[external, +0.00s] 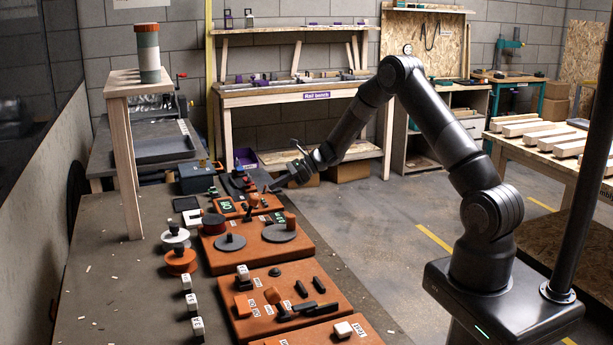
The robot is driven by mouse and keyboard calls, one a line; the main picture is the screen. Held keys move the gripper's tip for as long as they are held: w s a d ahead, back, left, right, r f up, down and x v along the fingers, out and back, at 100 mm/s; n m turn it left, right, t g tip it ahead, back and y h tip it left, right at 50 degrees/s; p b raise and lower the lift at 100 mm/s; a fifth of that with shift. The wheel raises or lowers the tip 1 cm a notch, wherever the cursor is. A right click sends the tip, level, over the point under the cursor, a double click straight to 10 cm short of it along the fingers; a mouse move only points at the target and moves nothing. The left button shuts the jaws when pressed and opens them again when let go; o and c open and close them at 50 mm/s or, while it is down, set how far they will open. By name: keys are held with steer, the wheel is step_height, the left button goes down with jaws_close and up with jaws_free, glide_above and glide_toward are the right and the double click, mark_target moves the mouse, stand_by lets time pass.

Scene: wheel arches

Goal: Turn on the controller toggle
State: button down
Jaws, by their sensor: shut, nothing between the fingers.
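My gripper (273,187) is shut and empty, low over the right edge of the workbench, near its far end. An orange unit with a green display (226,205), probably the controller, lies on the bench to the left of my gripper. A short brown upright knob or lever (253,199) stands on the orange unit beside it, just left of and below my gripper. A dark panel with small levers (236,182) lies just behind. I cannot tell which of these small parts is the controller toggle. Contact between my gripper and any of them is not visible.
Orange boards with discs (256,240) and with blocks and handles (290,300) fill the near bench. A dark blue box (198,176) stands behind the display. A wooden stand (125,88) with a striped cylinder (148,53) rises at the left. The floor (385,215) right of the bench is clear.

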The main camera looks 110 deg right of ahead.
steer(key=shift+w+r+g, duration=0.35)
steer(key=shift+r+g, duration=0.1)
steer(key=shift+g, duration=0.65)
steer(key=shift+w+r+g, duration=0.35)
steer(key=shift+w+g, duration=0.05)
steer(key=shift+g, duration=0.6)
steer(key=g, duration=0.1)
steer(key=w+g, duration=0.1)
steer(key=g, duration=0.1)
steer(key=shift+r, duration=0.4)
steer(key=shift+r, duration=0.7)
steer(key=shift+s, duration=0.1)
